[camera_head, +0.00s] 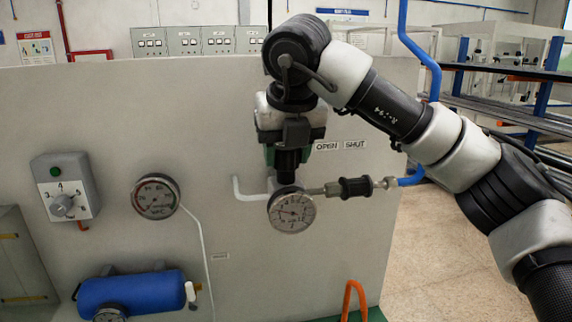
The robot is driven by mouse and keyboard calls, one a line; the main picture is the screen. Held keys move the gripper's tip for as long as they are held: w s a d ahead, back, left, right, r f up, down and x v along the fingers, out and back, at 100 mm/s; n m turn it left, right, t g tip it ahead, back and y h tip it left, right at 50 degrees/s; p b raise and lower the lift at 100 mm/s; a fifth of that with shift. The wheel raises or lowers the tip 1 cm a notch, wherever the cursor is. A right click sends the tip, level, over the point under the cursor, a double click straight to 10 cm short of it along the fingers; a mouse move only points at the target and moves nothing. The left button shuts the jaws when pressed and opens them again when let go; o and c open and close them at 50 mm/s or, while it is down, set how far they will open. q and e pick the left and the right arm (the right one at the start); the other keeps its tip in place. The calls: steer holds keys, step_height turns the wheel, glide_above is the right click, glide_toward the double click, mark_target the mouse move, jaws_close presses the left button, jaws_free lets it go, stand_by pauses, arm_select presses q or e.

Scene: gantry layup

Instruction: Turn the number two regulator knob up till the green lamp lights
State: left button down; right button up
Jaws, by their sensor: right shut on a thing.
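My right gripper (291,150) comes down in front of the grey panel, just above a round white-faced gauge (291,211). It is shut on a dark regulator knob, which it largely hides; I cannot read a number on it. Green parts show beside the fingers. A grey box (48,192) at the left has a numbered dial knob (62,205) and a green lamp (55,171), which looks dark, not lit. My left gripper is not in view.
The upright panel (340,235) carries a second gauge (156,197), a blue tank (130,293) and OPEN and SHUT labels (341,145). A black fitting (357,187) joins a blue hose (411,181) right of the regulator. An orange hose (349,298) stands below. Open floor lies right.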

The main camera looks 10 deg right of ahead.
steer(key=m+h+b, duration=0.1)
steer(key=m, duration=0.2)
steer(key=shift+r, duration=0.1)
steer(key=shift+r+m+h, duration=0.1)
steer(key=shift+m+h, duration=0.3)
steer(key=shift+m, duration=0.5)
steer(key=m, duration=0.2)
steer(key=shift+r+m+g+h, duration=0.1)
steer(key=shift+m+g+h, duration=0.2)
steer(key=shift+h, duration=0.1)
steer(key=shift+m+g+h, duration=0.5)
steer(key=shift+m, duration=1.4)
steer(key=o, duration=0.9)
steer(key=shift+f, duration=0.2)
steer(key=shift+o, duration=0.2)
